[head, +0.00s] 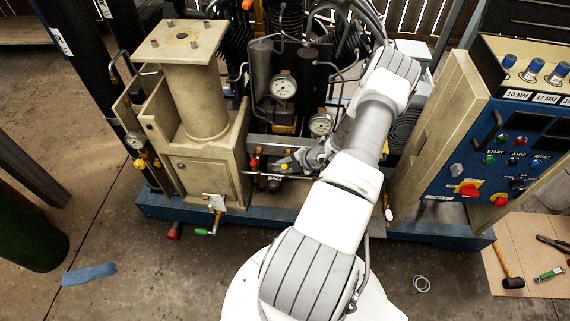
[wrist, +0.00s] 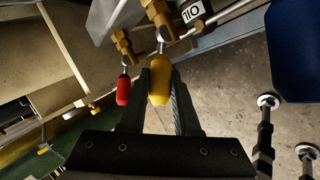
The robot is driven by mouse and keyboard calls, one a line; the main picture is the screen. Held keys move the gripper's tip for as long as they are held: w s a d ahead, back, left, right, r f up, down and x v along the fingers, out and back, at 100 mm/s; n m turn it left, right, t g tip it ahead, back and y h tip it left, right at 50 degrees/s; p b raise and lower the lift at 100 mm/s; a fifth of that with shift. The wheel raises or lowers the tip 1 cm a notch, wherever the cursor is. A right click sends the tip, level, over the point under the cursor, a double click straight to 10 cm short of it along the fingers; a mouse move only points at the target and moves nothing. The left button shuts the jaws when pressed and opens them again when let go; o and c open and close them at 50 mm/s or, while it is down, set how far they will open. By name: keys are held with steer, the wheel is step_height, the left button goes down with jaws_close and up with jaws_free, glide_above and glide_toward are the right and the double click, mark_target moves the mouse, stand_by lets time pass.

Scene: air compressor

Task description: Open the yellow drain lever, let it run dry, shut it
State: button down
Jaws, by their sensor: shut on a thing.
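The yellow drain lever (wrist: 159,84) hangs from a brass valve (wrist: 157,14) in the wrist view. My gripper (wrist: 160,88) is shut on its yellow grip, one dark finger on each side. In the head view my gripper (head: 303,161) is low at the front of the compressor, partly hidden by my arm. A yellow spot beside it (head: 284,167) looks like the lever's grip. I cannot tell whether the valve is open or whether anything flows from it.
A red-handled lever (wrist: 123,90) on another brass valve (wrist: 123,44) hangs close left of my gripper in the wrist view. A label plate (wrist: 193,11) is above right. The blue control panel (head: 500,150) stands at right, the beige pedestal (head: 195,105) at left.

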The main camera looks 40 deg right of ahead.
steer(key=shift+w+d+r, duration=0.1)
steer(key=shift+r, duration=0.05)
stand_by(0.4)
steer(key=c, duration=0.7)
jaws_free()
steer(key=shift+o, duration=0.2)
steer(key=p+v, duration=0.3)
steer(key=v, duration=1.4)
steer(key=shift+r, duration=0.2)
steer(key=shift+d, duration=0.15)
